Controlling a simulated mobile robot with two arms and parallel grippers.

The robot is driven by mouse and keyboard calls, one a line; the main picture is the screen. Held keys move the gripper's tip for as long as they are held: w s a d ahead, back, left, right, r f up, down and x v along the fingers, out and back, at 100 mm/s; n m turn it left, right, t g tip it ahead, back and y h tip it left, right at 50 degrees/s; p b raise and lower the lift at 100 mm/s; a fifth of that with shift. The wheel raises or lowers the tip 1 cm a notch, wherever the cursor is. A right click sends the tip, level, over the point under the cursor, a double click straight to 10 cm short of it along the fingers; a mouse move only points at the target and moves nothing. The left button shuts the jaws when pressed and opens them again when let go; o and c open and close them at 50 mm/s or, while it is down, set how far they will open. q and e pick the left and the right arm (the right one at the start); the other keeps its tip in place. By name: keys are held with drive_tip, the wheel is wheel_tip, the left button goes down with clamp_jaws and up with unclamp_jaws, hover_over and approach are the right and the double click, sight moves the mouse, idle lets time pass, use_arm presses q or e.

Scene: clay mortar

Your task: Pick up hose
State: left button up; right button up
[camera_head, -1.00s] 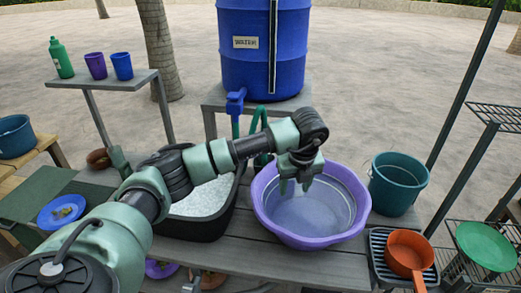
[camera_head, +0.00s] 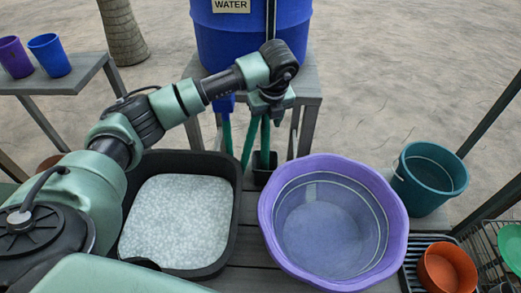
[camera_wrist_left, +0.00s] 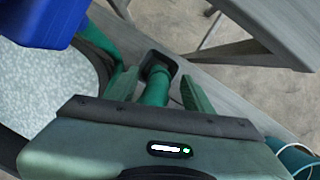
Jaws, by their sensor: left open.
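The green hose (camera_head: 265,145) rises from a small dark square holder (camera_head: 262,177) behind the basins, and its upper part is hidden behind my left gripper (camera_head: 270,112). In the left wrist view the hose (camera_wrist_left: 155,86) comes out of the holder (camera_wrist_left: 159,62) and lies between the two green fingers of my left gripper (camera_wrist_left: 160,88). The fingers are open, with gaps visible beside the hose. Whether either finger touches it I cannot tell. My right gripper is not in view.
A blue water barrel (camera_head: 240,38) stands on a grey stand (camera_head: 312,88) behind. A black basin (camera_head: 229,235) with pale contents and a purple basin (camera_head: 268,225) are in front. A teal bucket (camera_head: 429,178) is at right. Two cups (camera_head: 49,55) stand on the left table.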

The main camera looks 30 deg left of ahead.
sight(265, 136)
use_arm(q)
drive_tip(key=shift+p+x, duration=0.3)
drive_tip(key=shift+x, duration=0.6)
drive_tip(key=shift+f+p, duration=0.3)
drive_tip(key=shift+f, duration=0.15)
drive_tip(key=p+x, duration=0.1)
drive_tip(key=x, duration=0.2)
drive_tip(key=shift+s+f+p, duration=0.1)
drive_tip(key=shift+f+p, duration=0.2)
drive_tip(key=shift+f, duration=0.6)
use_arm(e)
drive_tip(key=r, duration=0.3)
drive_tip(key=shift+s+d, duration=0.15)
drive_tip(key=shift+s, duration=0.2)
use_arm(q)
clamp_jaws()
